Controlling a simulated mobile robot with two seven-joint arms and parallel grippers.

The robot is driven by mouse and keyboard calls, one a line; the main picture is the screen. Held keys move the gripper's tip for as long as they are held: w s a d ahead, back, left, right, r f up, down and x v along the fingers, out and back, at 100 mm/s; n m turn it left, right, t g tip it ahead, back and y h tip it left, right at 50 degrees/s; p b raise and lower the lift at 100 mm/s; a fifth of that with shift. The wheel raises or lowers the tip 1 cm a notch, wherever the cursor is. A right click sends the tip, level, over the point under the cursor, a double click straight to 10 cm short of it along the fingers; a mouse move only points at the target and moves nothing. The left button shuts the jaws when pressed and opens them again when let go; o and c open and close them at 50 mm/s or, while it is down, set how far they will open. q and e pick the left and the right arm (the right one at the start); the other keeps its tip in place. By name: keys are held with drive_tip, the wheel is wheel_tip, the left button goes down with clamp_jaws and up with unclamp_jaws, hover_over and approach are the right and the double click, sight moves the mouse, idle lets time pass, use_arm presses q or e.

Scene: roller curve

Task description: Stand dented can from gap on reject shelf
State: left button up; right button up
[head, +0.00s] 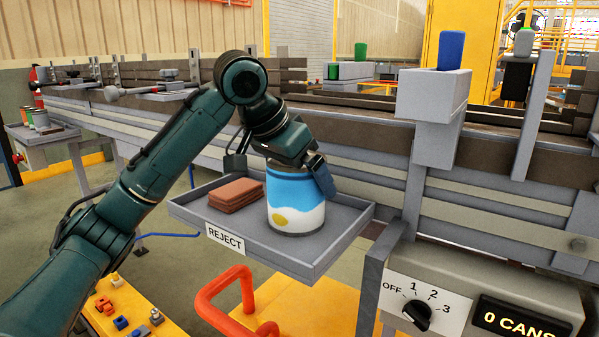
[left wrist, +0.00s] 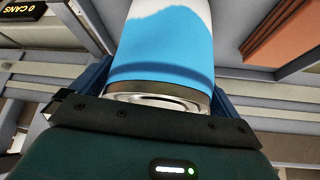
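The can (head: 296,208), blue and white with a yellow spot, is upright over the floor of the reject shelf (head: 345,222), right of a brown stack. Its base looks to be at the shelf floor; exact contact is hard to tell. No dent shows on the visible side. My left gripper (head: 318,172) is at the can's upper part, tilted down from above. In the left wrist view the can (left wrist: 165,50) lies between the two blue fingers, which are close against both sides, and its rim faces the palm. My right gripper is not in view.
The brown stack (head: 236,194) lies on the shelf's left part. The shelf has a raised rim and a REJECT label (head: 225,239). A control box with a dial (head: 417,314) stands at front right. An orange handle (head: 225,300) is below the shelf. The conveyor runs behind.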

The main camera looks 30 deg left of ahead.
use_arm(q)
drive_tip(key=p+v, duration=0.2)
drive_tip(key=v, duration=1)
drive_tip(key=shift+p, duration=0.3)
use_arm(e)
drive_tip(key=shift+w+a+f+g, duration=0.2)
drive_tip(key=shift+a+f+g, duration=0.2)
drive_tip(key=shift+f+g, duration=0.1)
use_arm(q)
drive_tip(key=shift+r, duration=0.15)
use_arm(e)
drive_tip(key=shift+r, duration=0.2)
